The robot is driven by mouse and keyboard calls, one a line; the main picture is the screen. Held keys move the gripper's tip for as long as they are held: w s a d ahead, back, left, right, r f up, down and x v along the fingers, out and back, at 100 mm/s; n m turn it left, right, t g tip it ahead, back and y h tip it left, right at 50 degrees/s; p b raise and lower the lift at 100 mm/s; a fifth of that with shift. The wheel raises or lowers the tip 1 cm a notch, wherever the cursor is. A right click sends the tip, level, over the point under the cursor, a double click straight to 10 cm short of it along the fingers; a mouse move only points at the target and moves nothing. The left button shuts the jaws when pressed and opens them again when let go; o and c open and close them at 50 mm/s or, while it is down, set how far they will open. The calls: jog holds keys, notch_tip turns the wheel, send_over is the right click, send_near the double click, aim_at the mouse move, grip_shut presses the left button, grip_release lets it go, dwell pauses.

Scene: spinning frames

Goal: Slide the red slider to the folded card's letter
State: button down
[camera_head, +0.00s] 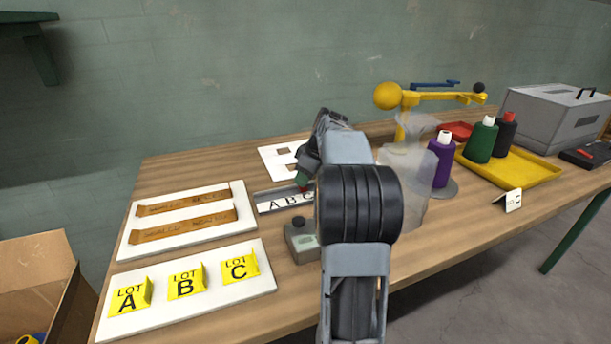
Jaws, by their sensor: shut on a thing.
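A grey rail (268,203) marked A, B and C lies on the table left of my arm. A small red slider (304,188) shows at its right part, just above the C. My gripper (303,182) reaches down there and is shut on the red slider; my own arm hides much of the jaws and the rail's right end. The white folded card (514,200) stands at the table's front right and bears the letter C.
A grey box with a dark knob (299,236) stands just in front of the rail. Yellow lot tents A, B and C stand on a white board (210,306). A clear vessel (416,160), purple bottle (440,162) and yellow tray (540,172) are right of my arm.

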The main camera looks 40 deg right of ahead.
jog(key=c, duration=0.9)
grip_release()
jog(key=shift+d, duration=0.1)
jog(key=p+v, duration=0.3)
jog(key=v, duration=1.1)
jog(key=shift+p, duration=0.4)
